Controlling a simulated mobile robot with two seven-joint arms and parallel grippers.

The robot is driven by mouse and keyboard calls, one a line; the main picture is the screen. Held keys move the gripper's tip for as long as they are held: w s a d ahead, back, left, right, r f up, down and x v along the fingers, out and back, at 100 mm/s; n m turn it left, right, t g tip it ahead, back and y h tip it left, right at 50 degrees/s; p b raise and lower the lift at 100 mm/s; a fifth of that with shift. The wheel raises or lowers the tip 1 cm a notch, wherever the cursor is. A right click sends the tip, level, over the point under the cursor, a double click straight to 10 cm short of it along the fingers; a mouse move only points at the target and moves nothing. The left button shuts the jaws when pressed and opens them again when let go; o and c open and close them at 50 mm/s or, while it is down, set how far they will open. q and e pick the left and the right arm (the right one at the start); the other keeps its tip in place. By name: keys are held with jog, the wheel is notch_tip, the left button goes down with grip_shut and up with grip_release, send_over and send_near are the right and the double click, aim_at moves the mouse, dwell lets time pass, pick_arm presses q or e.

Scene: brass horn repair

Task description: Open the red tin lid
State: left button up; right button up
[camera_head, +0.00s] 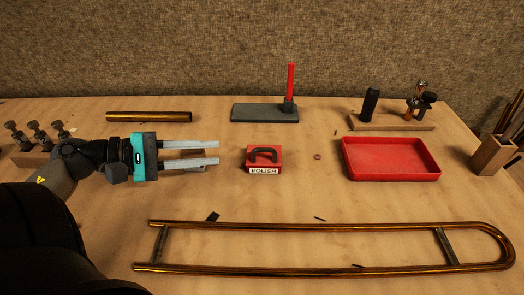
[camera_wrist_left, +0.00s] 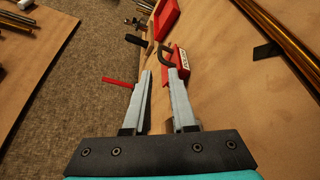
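The red tin (camera_head: 264,163) stands on the bench near the middle, with a "POLISH" label on its front. Its lid carries a dark arched handle (camera_head: 263,153) and looks closed. My left gripper (camera_head: 218,154) is open and empty, to the left of the tin, with its fingers pointing right toward it and a gap between. In the left wrist view the tin (camera_wrist_left: 182,62) and its handle (camera_wrist_left: 166,52) show just beyond the fingertips (camera_wrist_left: 161,71). My right gripper is not in view.
A red tray (camera_head: 391,175) lies right of the tin, with a small reddish ring (camera_head: 317,156) between. A grey base with a red rod (camera_head: 291,82) stands behind. A brass slide (camera_head: 330,226) lies in front. A brass tube (camera_head: 149,117) lies back left. Bench around the tin is mostly clear.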

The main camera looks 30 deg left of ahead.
aim_at(256, 151)
pick_arm(q)
jog(key=b+x, duration=0.1)
jog(key=x, duration=1)
jog(key=shift+w+d+f+b, duration=0.1)
jog(key=shift+w+d+b, duration=0.05)
jog(key=shift+w+b, duration=0.15)
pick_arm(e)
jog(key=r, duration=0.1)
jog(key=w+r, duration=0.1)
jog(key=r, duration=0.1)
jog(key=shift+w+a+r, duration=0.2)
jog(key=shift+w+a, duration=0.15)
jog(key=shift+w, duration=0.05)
pick_arm(q)
grip_shut()
dwell(0.3)
